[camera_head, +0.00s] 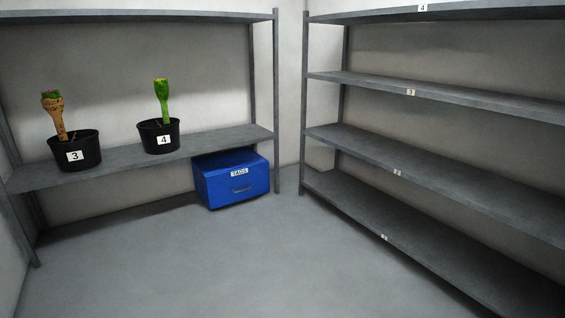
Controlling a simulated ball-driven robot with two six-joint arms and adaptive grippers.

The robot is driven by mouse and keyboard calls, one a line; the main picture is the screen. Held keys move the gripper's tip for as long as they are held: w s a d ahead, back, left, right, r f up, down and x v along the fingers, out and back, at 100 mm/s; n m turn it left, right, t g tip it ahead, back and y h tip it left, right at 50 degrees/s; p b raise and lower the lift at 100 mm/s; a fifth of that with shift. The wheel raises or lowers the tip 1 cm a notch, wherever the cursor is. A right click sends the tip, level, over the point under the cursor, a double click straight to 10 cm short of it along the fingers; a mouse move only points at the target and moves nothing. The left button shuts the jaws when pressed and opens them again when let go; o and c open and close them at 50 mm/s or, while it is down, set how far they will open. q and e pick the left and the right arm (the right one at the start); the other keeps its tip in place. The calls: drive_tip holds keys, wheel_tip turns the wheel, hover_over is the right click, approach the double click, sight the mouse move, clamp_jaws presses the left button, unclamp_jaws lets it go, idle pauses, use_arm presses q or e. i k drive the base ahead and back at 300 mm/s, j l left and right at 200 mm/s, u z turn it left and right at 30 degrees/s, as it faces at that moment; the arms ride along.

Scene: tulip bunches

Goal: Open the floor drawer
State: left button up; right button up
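A blue floor drawer box (222,187) stands on the floor under the right end of the left shelf rack. Its front carries a white "TAGS" label and a dark handle (241,190) below the label. The drawer looks closed, with its front flush with the box. Neither my left nor my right gripper shows in the head view.
Black pots numbered 3 (75,157) and 4 (163,141) hold plant bunches on the left rack's shelf (115,160), above the drawer's level. An empty numbered shelf rack (420,185) lines the right wall. The floor (210,265) before the drawer is clear.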

sight(224, 188)
drive_tip(key=i, duration=2.35)
drive_tip(key=i+u, duration=0.25)
drive_tip(key=i, duration=0.15)
drive_tip(key=i+l+u, duration=0.25)
drive_tip(key=i, duration=0.15)
drive_tip(key=i+l+u, duration=0.25)
drive_tip(key=i, duration=0.15)
drive_tip(key=i+l+u, duration=0.9)
